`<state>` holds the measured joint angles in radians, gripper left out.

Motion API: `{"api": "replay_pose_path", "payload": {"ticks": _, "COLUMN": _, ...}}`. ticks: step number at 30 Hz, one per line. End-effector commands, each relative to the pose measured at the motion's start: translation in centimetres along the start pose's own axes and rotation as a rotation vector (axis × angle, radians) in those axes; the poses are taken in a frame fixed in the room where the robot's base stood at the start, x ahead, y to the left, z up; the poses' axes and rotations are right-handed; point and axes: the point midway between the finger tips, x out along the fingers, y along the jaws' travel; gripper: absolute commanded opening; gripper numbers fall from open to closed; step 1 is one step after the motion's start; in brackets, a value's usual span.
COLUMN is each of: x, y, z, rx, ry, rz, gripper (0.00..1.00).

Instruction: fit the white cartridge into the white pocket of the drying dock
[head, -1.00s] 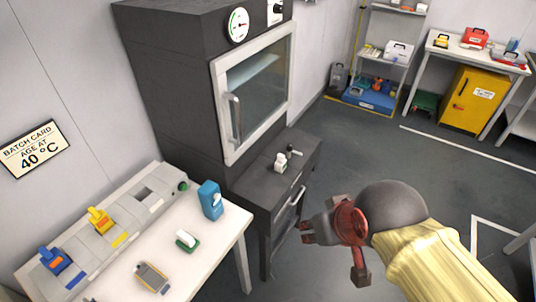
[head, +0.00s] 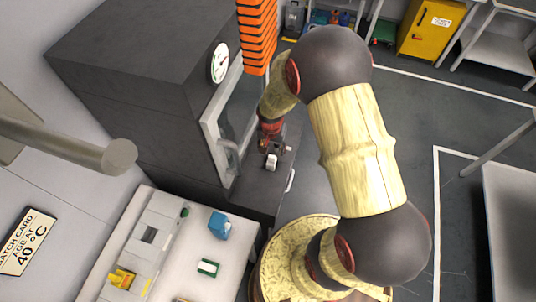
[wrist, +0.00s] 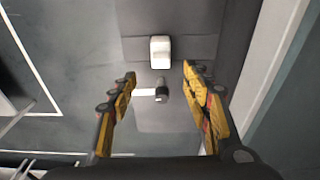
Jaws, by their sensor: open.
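The white cartridge (head: 271,162) sits on the dark ledge of the cabinet, in front of the oven door. In the wrist view the white cartridge (wrist: 160,50) lies beyond my fingertips, roughly midway between them. My gripper (wrist: 159,75) is open and empty, pointing down at the ledge. In the head view my gripper (head: 271,143) is just behind the cartridge and partly hidden by its own links. The drying dock (head: 163,207) is a pale strip on the left table. It has an empty dark pocket (head: 150,235) and a yellow cartridge (head: 122,278) nearer the camera.
A small grey and black fitting (wrist: 161,90) is beside the cartridge. The oven door (head: 222,150) and its handle stand close to my arm. A blue box (head: 219,226) and a green-and-white item (head: 208,267) lie on the table. Open floor is to the right.

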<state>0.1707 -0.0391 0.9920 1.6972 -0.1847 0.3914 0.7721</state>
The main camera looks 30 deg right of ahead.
Motion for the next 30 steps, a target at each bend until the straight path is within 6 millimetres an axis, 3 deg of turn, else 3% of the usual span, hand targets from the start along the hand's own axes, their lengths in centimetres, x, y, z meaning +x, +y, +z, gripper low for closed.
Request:
{"api": "replay_pose_path", "payload": {"ticks": 14, "x": 4.4, "y": 0.1, "z": 0.5, "rx": 0.013, "ry": -0.008, "rz": 0.005, "gripper": 0.48}}
{"api": "replay_pose_path", "payload": {"ticks": 22, "x": 8.1, "y": -0.1, "z": 0.8, "rx": 0.014, "ry": -0.008, "rz": 0.005, "gripper": 0.48}}
{"api": "replay_pose_path", "payload": {"ticks": 30, "x": 8.6, "y": -0.1, "z": 0.8, "rx": 0.013, "ry": -0.006, "rz": 0.004, "gripper": 0.48}}
